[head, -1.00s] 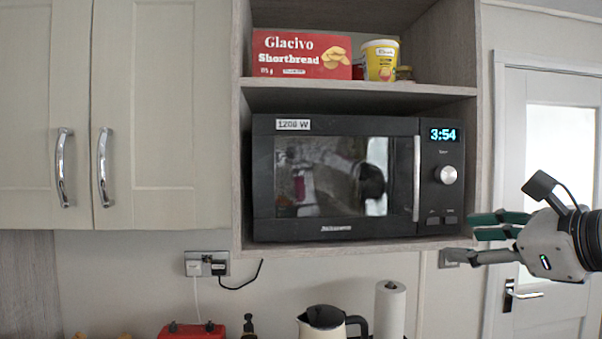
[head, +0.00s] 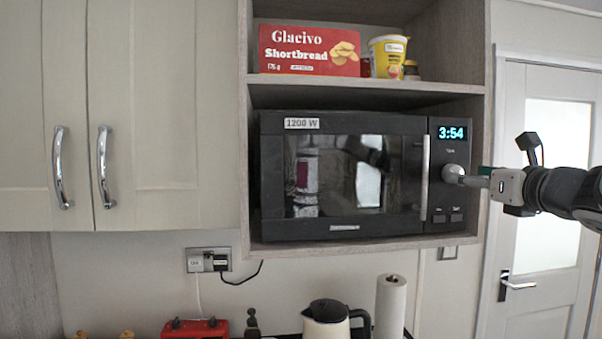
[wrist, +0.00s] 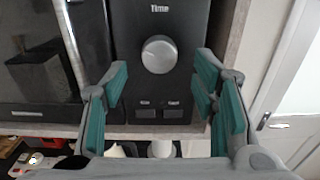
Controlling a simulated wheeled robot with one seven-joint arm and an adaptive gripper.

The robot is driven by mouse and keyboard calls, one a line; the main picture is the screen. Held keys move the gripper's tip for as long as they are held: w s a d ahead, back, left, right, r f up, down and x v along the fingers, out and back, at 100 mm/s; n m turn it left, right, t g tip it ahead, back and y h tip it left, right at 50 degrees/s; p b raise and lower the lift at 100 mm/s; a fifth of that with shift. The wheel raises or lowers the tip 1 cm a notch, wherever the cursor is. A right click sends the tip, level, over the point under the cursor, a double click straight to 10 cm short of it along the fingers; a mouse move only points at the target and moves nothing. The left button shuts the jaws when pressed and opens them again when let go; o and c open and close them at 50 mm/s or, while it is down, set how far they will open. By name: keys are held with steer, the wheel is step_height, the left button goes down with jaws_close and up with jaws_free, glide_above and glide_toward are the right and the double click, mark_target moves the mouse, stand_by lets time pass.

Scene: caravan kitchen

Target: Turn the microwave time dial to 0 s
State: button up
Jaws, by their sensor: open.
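The black microwave (head: 275,180) sits in the wall cabinet, and its display (head: 452,133) reads 3:54. The silver time dial (head: 452,173) is on the panel right of the door handle. In the wrist view the round dial (wrist: 159,54) lies under the word "Time", with two buttons below it. My gripper (head: 474,178) reaches toward the dial from the right in the head view. In the wrist view my gripper (wrist: 160,92) is open, its green pads left and right of the dial's line, empty. I cannot tell any contact with the dial.
The vertical door handle (head: 425,178) stands close left of the dial. The cabinet's right side wall (head: 483,130) is close to my gripper. A shortbread box (head: 308,50) and yellow tub (head: 386,57) stand on the shelf above. A kettle (head: 328,322) and paper roll (head: 390,308) are below.

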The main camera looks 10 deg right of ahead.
steer(key=shift+w+a, duration=0.1)
steer(key=shift+w, duration=1.65)
steer(key=c, duration=1.2)
steer(key=shift+o, duration=0.2)
